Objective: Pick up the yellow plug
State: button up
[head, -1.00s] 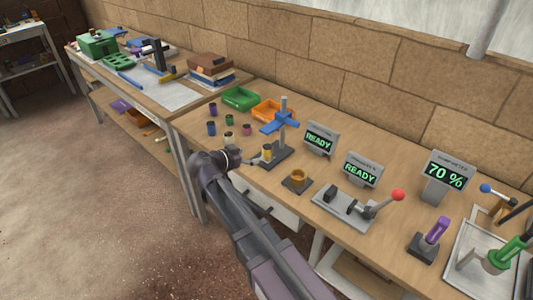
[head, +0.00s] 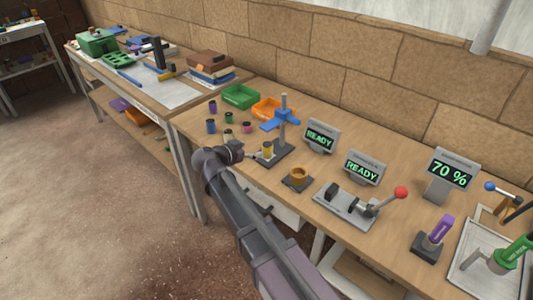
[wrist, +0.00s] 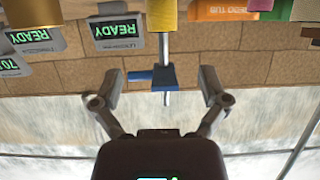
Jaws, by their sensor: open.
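The yellow plug (head: 267,149) stands upright on the dark base of a press stand with a blue crosspiece (head: 281,119). In the wrist view, which is upside down, the yellow plug (wrist: 161,17) hangs at the top middle, in line with the gap between my fingers. My gripper (head: 251,155) is just left of the plug at about its height in the head view. In the wrist view my gripper (wrist: 159,85) has its fingers spread wide with nothing between them. The plug appears beyond the fingertips, not between them.
Several small coloured plugs stand left of the stand, near a green tray (head: 240,96) and an orange tray (head: 272,108). A brown cup on a dark base (head: 298,178) and a lever fixture (head: 350,203) stand to the right. Two READY displays (head: 319,135) are behind.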

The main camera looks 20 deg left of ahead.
aim_at(268, 144)
jog(key=shift+b+x, duration=0.65)
jog(key=shift+x, duration=1.65)
jog(key=shift+s, duration=0.1)
jog(key=shift+f, duration=0.1)
jog(key=b+x, duration=0.1)
jog(key=x, duration=0.3)
jog(key=shift+w+f+b, duration=0.1)
jog(key=shift+w+b, duration=0.2)
jog(key=shift+b, duration=0.1)
jog(key=shift+w+d, duration=0.15)
jog(key=shift+w, duration=0.15)
jog(key=c, duration=1.2)
